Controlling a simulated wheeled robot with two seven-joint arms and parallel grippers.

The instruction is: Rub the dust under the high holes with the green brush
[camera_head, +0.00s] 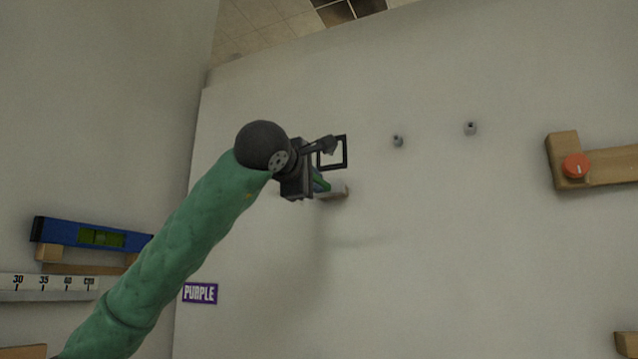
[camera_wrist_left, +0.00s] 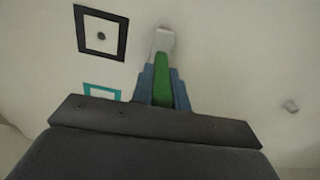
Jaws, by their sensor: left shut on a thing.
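My left gripper (camera_head: 318,182) is up in front of the wall, its blue fingers (camera_wrist_left: 163,88) shut on the green brush (camera_wrist_left: 162,78). The brush's pale head (camera_wrist_left: 163,42) points away from the gripper at the wall; I cannot tell whether it touches. In the head view the brush (camera_head: 322,183) is partly hidden by the gripper. A black square outline (camera_wrist_left: 101,33) with a small dark round spot, perhaps a hole, is left of the brush head. It shows partly behind the gripper in the head view (camera_head: 346,151). I cannot make out dust clearly. My right gripper is not in view.
A teal square outline (camera_wrist_left: 103,91) is partly hidden below the black one. Two grey pegs (camera_head: 397,141) (camera_head: 470,128) stick out to the right. A wooden bracket (camera_head: 612,171) with an orange knob (camera_head: 576,166) stands further right. A purple label (camera_head: 200,293) and blue level (camera_head: 85,235) are lower left.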

